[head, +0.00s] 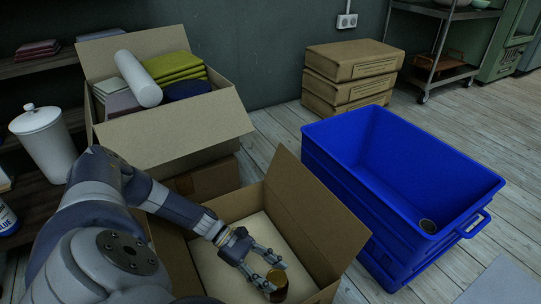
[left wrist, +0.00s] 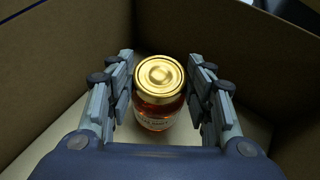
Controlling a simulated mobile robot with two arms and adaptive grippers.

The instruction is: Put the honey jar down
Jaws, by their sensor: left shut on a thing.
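The honey jar (head: 278,284) has amber contents, and its gold lid and pale label show in the left wrist view (left wrist: 160,80). My left gripper (head: 262,280) reaches down into an open cardboard box (head: 316,225) and is shut on the jar. In the left wrist view, its fingers (left wrist: 160,88) stand on both sides of the jar, which looks upright. The jar is inside the box walls, near the front right part of the pale box bottom (head: 225,270). I cannot tell whether its base touches that bottom. My right gripper is not in view.
Behind is another open box (head: 175,135) with folded cloths and a white roll. Raised flaps surround my left gripper. The pale bottom left of the jar is clear.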

